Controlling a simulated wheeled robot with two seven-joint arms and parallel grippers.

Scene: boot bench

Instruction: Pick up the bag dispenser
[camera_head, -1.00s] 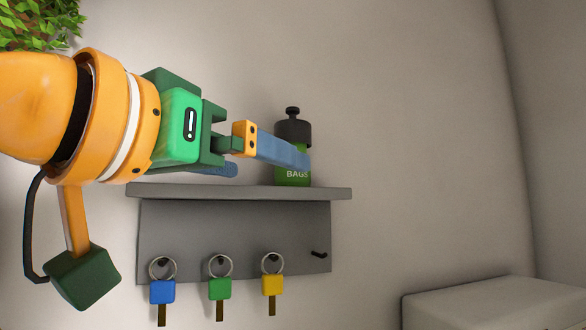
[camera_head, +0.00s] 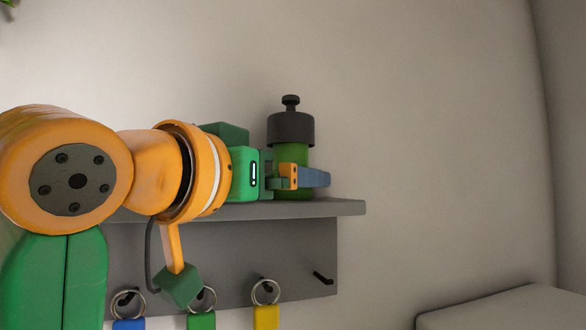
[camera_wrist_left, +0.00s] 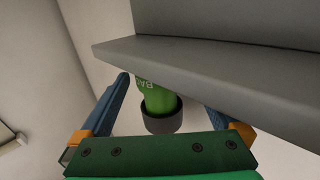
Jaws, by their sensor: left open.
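The bag dispenser (camera_head: 291,152), a green bottle with a black knobbed cap, stands upright on the grey wall shelf (camera_head: 345,207). My left gripper (camera_head: 312,177) is open at the bottle's lower body. One blue finger passes in front of the bottle; the other is hidden in the head view. In the left wrist view, the dispenser (camera_wrist_left: 157,98) shows between the two spread fingers of my left gripper (camera_wrist_left: 165,96), with part of its lettering visible. I cannot tell whether either finger touches it. My right gripper is not in view.
Below the shelf, blue (camera_head: 129,324), green (camera_head: 201,320) and yellow (camera_head: 266,317) key tags hang on rings from hooks. One hook (camera_head: 322,278) at the right is empty. A pale block (camera_head: 510,308) is at lower right. The wall right of the dispenser is clear.

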